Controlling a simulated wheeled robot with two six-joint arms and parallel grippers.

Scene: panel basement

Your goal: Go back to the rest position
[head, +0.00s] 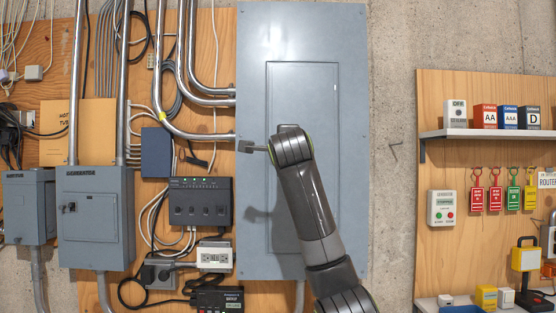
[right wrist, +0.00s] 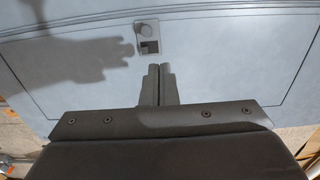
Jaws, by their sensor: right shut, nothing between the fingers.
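My right arm (head: 314,205) rises from the lower right in the head view, and its top joint stands in front of the tall grey panel (head: 350,230). In the right wrist view my right gripper (right wrist: 159,68) is shut and empty, its two fingers side by side. The fingertips appear just below a small metal latch (right wrist: 147,38) on the grey door. They look apart from it, but the gap is hard to judge. In the head view the arm hides part of the door. My left gripper is in neither view.
A grey generator box (head: 97,217), pipes and cables fill the wooden board at left. A black unit with green lights (head: 200,203) is left of the panel. At right are a shelf (head: 490,134) with battery boxes and several hanging tags (head: 495,190). Bare concrete lies between.

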